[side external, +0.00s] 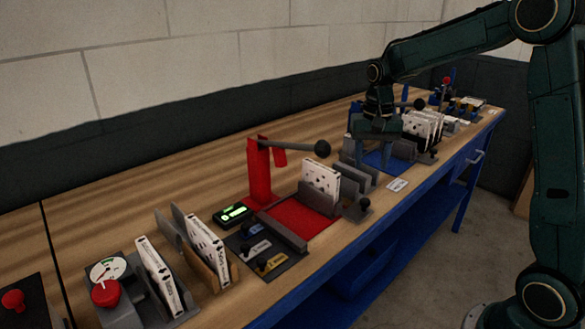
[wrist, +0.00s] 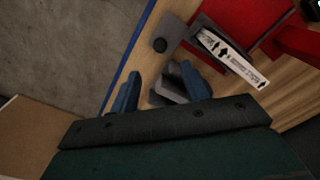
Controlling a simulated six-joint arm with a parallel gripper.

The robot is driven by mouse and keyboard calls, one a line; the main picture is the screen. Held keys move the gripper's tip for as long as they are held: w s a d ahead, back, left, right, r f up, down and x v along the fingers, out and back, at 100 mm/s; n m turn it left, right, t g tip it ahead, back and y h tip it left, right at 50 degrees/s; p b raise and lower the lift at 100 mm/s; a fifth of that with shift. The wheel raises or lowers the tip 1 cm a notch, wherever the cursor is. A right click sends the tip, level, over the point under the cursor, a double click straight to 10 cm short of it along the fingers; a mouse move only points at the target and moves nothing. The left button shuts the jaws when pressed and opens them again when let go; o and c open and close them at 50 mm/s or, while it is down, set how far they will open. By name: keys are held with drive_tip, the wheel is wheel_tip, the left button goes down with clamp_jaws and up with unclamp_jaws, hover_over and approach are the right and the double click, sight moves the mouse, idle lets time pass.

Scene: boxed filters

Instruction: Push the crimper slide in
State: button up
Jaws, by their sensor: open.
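The red crimper (side external: 260,172) stands mid-bench, its lever ending in a black ball to the right. At its red bed (side external: 300,222) is a grey slide (side external: 347,207) with a black knob (side external: 364,202). The knob also shows in the wrist view (wrist: 160,45), beyond my fingertips. A white printed filter box (side external: 320,182) stands upright at the slide; it shows in the wrist view too (wrist: 230,55). My gripper (side external: 374,160) is open and empty above the bench, to the right of the slide and apart from it. Its blue fingers (wrist: 160,75) are spread.
A blue station (side external: 385,161) with several boxes is under and behind my gripper. Boxes, a small display (side external: 233,213) and a red button (side external: 105,292) stand at left. The bench's front edge is close to the knob.

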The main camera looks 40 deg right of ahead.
sight(366, 200)
wheel_tip(366, 200, down, 11)
drive_tip(key=shift+r, duration=0.1)
idle(0.4)
clamp_jaws()
